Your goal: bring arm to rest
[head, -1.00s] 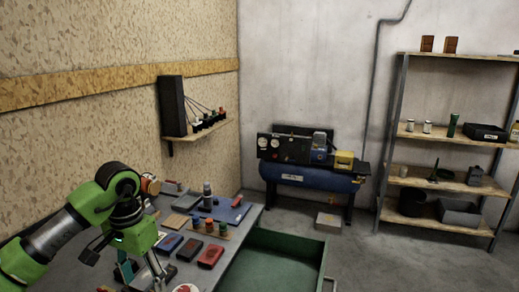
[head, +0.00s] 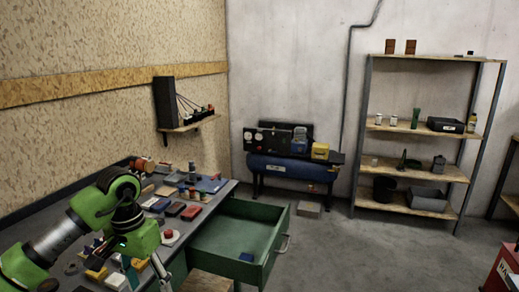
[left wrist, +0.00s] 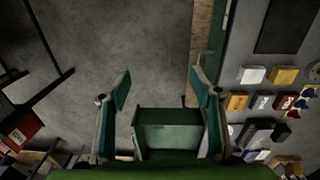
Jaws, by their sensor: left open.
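My left arm (head: 105,210), green and grey, comes in from the left in the head view, bent over the near end of the workbench. Its gripper points down at the lower edge of that view, partly hidden behind the wrist. In the left wrist view my left gripper (left wrist: 163,90) has its two fingers spread wide apart with nothing between their tips. It hangs above the floor beside the bench edge. My right arm is in neither view.
The workbench (head: 222,190) carries several small items. Its green drawer (head: 275,258) stands open, with a small blue thing inside. A blue compressor (head: 290,172) and shelving (head: 415,205) stand at the back. A red box (head: 503,272) is at the right edge. Floor between is clear.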

